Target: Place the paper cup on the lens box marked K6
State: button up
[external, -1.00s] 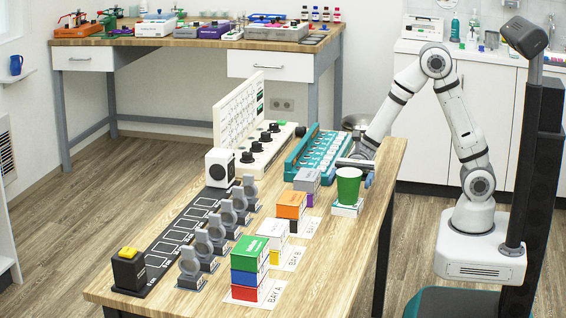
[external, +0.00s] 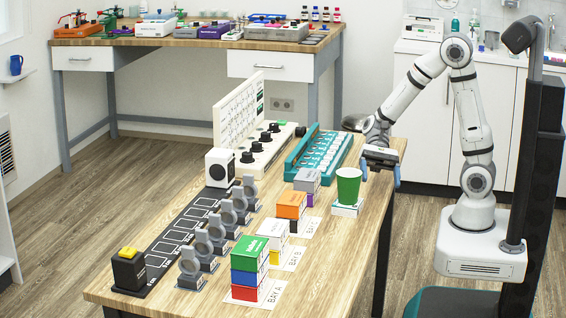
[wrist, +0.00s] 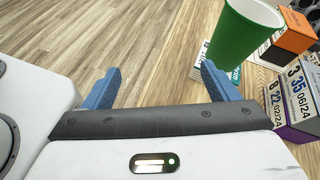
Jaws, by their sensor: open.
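The green paper cup (external: 348,186) stands upright on a small white box (external: 345,210) near the table's right edge. The cup also shows at the upper right in the wrist view (wrist: 240,38), with part of the white box (wrist: 197,73) under it. I cannot read a K6 mark on any box. My gripper (external: 380,180) is open and empty, just behind and to the right of the cup. In the wrist view its blue fingers (wrist: 163,82) are spread apart, the right one close in front of the cup; I cannot tell if they touch.
Stacked boxes stand left of the cup: a grey one (external: 306,179), an orange one (external: 291,205), a white one (external: 275,229) and a green one (external: 250,251). A teal rack (external: 318,150) lies behind. The table's near right part (external: 335,250) is clear.

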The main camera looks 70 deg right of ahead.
jog(key=s+d+n+t+h, duration=0.2)
jog(key=d+n+h, duration=0.4)
jog(key=d, duration=0.1)
jog(key=s+d+n+t+h, duration=0.2)
jog(key=s+d+n+h, duration=0.1)
jog(key=d+n+h, duration=0.3)
jog(key=d+h, duration=0.1)
jog(key=d, duration=0.1)
jog(key=shift+d+f+t, duration=0.3)
jog(key=shift+f, duration=0.05)
jog(key=shift+s, duration=0.1)
notch_tip(320, 180, up, 21)
jog(key=t+p, duration=0.1)
jog(key=p, duration=1.7)
jog(key=shift+f, duration=0.15)
